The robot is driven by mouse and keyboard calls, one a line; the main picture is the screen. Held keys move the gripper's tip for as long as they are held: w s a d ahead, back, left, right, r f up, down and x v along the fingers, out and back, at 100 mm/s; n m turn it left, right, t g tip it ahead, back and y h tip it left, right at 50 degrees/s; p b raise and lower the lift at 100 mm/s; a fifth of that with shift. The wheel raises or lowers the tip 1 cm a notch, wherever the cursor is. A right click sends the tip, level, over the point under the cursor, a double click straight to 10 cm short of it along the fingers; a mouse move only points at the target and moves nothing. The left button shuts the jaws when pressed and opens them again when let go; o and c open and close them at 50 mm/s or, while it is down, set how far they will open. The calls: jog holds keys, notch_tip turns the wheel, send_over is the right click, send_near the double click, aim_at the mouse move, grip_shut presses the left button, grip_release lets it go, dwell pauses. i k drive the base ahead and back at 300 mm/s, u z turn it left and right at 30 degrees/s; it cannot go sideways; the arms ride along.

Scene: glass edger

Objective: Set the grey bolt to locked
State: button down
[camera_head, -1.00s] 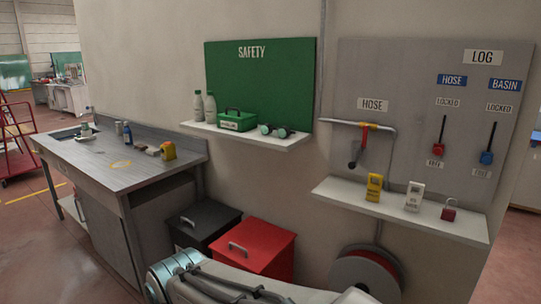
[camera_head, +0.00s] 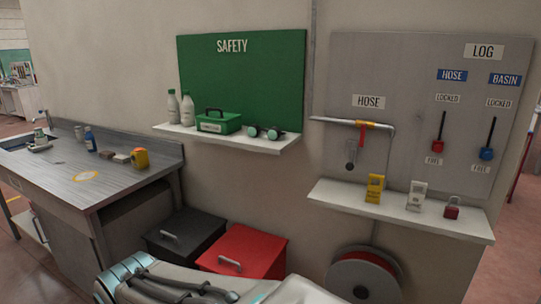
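No part is clearly recognisable as a grey bolt. A small grey piece (camera_head: 351,153) hangs below the pipe under the HOSE sign, too small to make out. On the grey LOG board (camera_head: 420,75), a black rod with a red end (camera_head: 437,146) stands under HOSE, and one with a blue end (camera_head: 487,153) under BASIN. Each has a LOCKED label above (camera_head: 447,98) and a FREE label below (camera_head: 434,161); both coloured ends sit low, near FREE. My gripper is out of view; only part of my arm shows at the bottom.
A white shelf (camera_head: 400,212) below the board holds a yellow tag (camera_head: 375,188), a white tag (camera_head: 417,195) and a red padlock (camera_head: 452,208). A hose reel (camera_head: 362,278) hangs below. Red (camera_head: 262,245) and black bins stand left, beside a workbench (camera_head: 60,180).

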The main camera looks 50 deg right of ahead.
aim_at(349, 167)
jog(key=z, duration=2.1)
jog(key=i, duration=0.5)
jog(key=z, duration=0.35)
jog(key=k, duration=1.15)
jog(key=u, duration=1.2)
jog(key=i, duration=1.3)
jog(key=z, duration=0.05)
